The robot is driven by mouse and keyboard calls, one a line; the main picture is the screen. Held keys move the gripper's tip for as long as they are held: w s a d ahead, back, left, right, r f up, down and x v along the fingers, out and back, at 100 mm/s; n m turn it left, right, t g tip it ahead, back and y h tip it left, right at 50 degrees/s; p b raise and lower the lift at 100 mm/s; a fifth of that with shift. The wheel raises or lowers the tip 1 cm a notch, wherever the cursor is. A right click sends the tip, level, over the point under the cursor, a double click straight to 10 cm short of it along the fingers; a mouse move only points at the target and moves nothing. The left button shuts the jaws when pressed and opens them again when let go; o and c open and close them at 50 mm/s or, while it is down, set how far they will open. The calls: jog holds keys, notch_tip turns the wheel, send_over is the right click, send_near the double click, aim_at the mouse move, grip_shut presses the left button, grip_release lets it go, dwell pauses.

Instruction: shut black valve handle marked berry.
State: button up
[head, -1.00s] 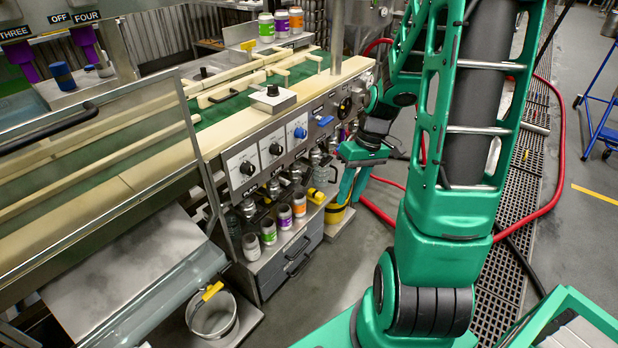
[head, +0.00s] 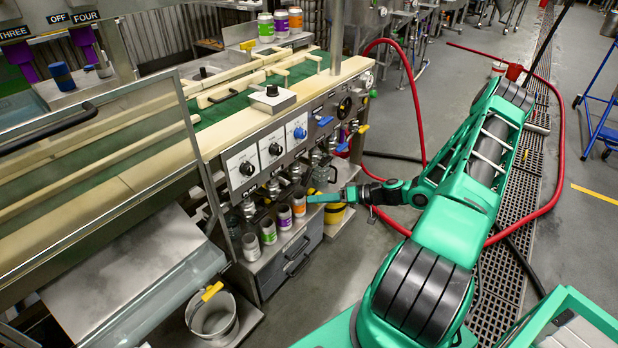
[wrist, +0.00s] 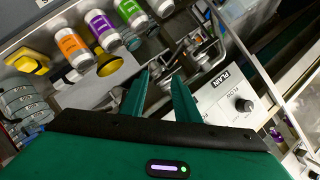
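My gripper (head: 318,198) is in front of the machine's lower valve area in the head view, close to the orange-labelled can. In the wrist view its two green fingers (wrist: 161,73) are apart with nothing between them. Metal valve fittings (wrist: 196,50) show beyond the fingertips, near a panel label reading PLAIN (wrist: 218,76). A yellow handle (wrist: 108,63) sits left of the fingers. I cannot read any label saying berry, and cannot pick out which black handle bears that mark. Several valves in the head view are small and partly hidden.
Cans with orange (head: 299,204), purple (head: 284,217) and green (head: 268,231) labels stand on a low shelf near my gripper. A red hose (head: 416,100) crosses the floor.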

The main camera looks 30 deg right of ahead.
aim_at(309, 176)
jog(key=w+d+f+m+t+h, duration=0.1)
jog(key=w+d+m+t+h, duration=0.25)
jog(key=d+t, duration=0.4)
jog(key=shift+m+g, duration=0.25)
jog(key=shift+m, duration=0.1)
jog(key=x, duration=1)
jog(key=shift+w+f, duration=0.1)
jog(key=shift+w, duration=0.1)
grip_shut()
jog(key=shift+d, duration=0.2)
